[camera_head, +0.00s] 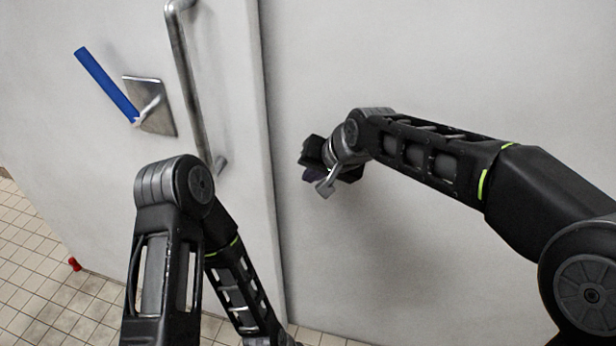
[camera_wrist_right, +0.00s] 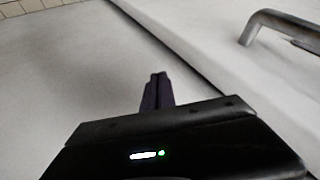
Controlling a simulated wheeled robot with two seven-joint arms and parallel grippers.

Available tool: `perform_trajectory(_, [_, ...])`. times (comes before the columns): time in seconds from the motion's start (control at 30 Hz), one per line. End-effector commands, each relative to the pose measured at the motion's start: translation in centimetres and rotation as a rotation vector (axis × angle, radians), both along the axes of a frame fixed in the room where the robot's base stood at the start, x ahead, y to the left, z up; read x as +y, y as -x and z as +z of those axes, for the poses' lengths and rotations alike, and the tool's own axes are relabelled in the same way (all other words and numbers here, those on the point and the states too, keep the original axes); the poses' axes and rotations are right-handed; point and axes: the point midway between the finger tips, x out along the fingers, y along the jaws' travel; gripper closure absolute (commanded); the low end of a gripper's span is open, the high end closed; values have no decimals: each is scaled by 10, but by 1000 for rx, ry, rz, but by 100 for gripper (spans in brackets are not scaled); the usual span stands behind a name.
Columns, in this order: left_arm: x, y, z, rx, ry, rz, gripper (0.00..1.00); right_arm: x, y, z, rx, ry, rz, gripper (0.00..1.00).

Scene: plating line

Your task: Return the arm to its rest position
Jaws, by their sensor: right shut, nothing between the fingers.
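My right arm reaches in from the right in the head view. Its gripper (camera_head: 312,174) is in front of the flat white panel to the right of the door edge, partly hidden behind its own wrist. In the right wrist view the dark fingers (camera_wrist_right: 157,92) are together with nothing between them. My left arm stands at the lower left of the head view, folded downward at its elbow. The left gripper is not visible; that arm runs out of the bottom of the picture.
A white door (camera_head: 225,60) has a vertical metal bar handle (camera_head: 188,85) and a metal plate (camera_head: 160,122) with a blue lever (camera_head: 105,83). The bar handle also shows in the right wrist view (camera_wrist_right: 285,24). A small red object (camera_head: 74,264) lies on the tiled floor (camera_head: 30,285).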

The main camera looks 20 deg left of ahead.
Motion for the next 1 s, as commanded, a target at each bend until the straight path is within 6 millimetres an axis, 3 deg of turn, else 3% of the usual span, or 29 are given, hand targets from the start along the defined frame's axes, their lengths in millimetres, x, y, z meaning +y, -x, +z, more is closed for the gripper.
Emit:
perform_trajectory(0.43, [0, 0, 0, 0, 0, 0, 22, 0, -1, 0, -6, 3, 8, 100])
perform_trajectory(0.53, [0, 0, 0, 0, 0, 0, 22, 5, -9, 7, -68, -11, 31, 100])
perform_trajectory(0.63, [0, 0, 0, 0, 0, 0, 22, 14, -8, -6, -141, -16, 83, 100])
perform_trajectory(0.7, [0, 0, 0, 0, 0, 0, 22, 14, 2, -44, -170, -1, 126, 100])
perform_trajectory(0.77, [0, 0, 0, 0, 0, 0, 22, 3, 8, -81, -172, 16, 139, 100])
perform_trajectory(0.87, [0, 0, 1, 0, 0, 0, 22, -28, 25, -150, -145, 51, 142, 100])
perform_trajectory(1.0, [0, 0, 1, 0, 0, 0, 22, -85, 69, -241, -59, 93, 114, 100])
